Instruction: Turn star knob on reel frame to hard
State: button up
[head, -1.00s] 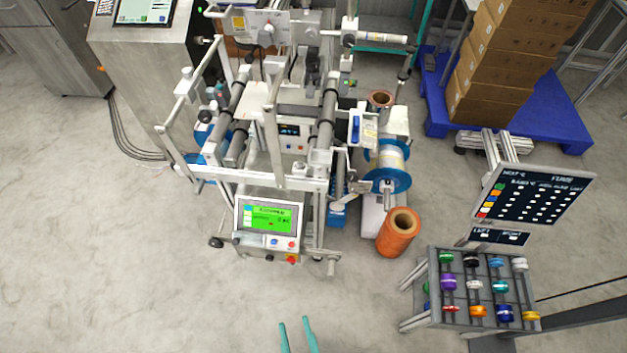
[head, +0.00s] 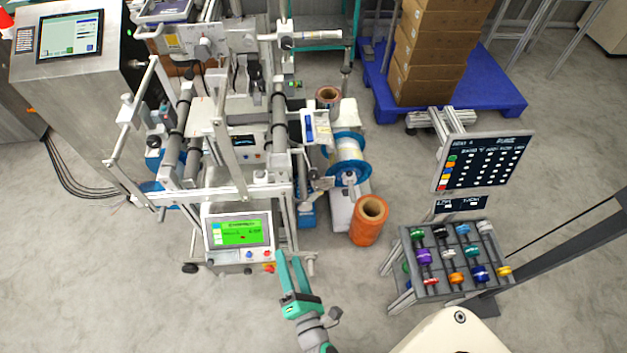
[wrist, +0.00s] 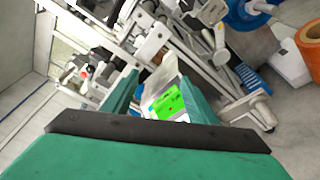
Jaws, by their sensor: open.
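The reel frame (head: 240,190) is a white and grey metal machine with rollers and arms, left of centre in the head view. A grey round knob (head: 205,46) shows on its upper plate; I cannot tell whether it is the star knob, and no hard marking is readable. My teal gripper (head: 289,258) is open and empty, in front of the machine's lower right, beside the green-lit display (head: 240,233). In the wrist view, the fingers of my gripper (wrist: 158,84) are spread, with the green display (wrist: 168,105) showing between them. No contact is visible.
An orange roll (head: 367,222) stands right of the machine, near a blue-flanged spool (head: 349,165). A rack of coloured reels (head: 410,284) stands at lower right below a dark board (head: 483,163). Boxes (head: 428,60) sit on a blue pallet. Floor at lower left is clear.

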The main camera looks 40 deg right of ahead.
jog(key=w+d+n+h, duration=0.3)
jog(key=w+d+n, duration=0.4)
jog(key=d, duration=0.3)
jog(key=n+g+h, duration=0.1)
jog(key=n, duration=0.3)
send_near(314, 178)
jog(key=shift+x, duration=4.35)
jog(key=shift+r, duration=0.1)
jog(key=shift+w, duration=0.1)
jog(key=c, duration=1.1)
